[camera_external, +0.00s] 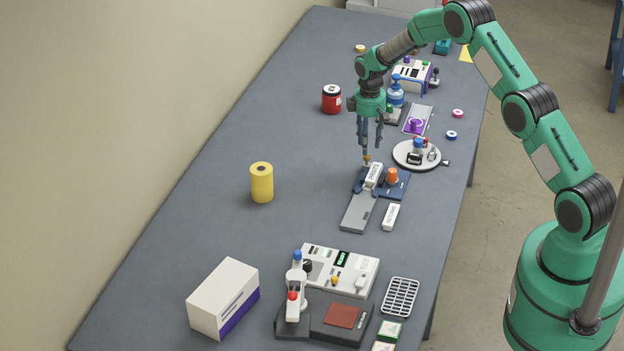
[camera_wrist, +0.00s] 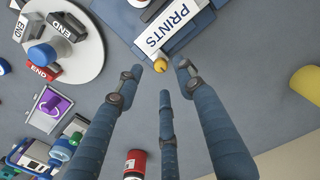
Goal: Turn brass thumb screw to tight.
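A small brass-coloured knob (camera_wrist: 160,66), which looks like the thumb screw, sits at the end of a white block marked PRINTS (camera_wrist: 167,30). In the external view the knob (camera_external: 367,158) is at the far end of the block (camera_external: 374,175), on a dark blue fixture (camera_external: 398,189). My gripper (camera_external: 366,148) points down just above the knob. In the wrist view its three blue fingers (camera_wrist: 160,74) are spread, with the knob between their tips. They look apart from it, but contact is hard to judge. The knob's tightness cannot be seen.
An orange knob (camera_external: 392,175) stands on the fixture, right of the block. A round white tray (camera_external: 403,162) with stamps is behind right. A white block (camera_external: 391,217) and grey plate (camera_external: 358,212) lie in front. A yellow roll (camera_external: 262,183) stands left, with free table between.

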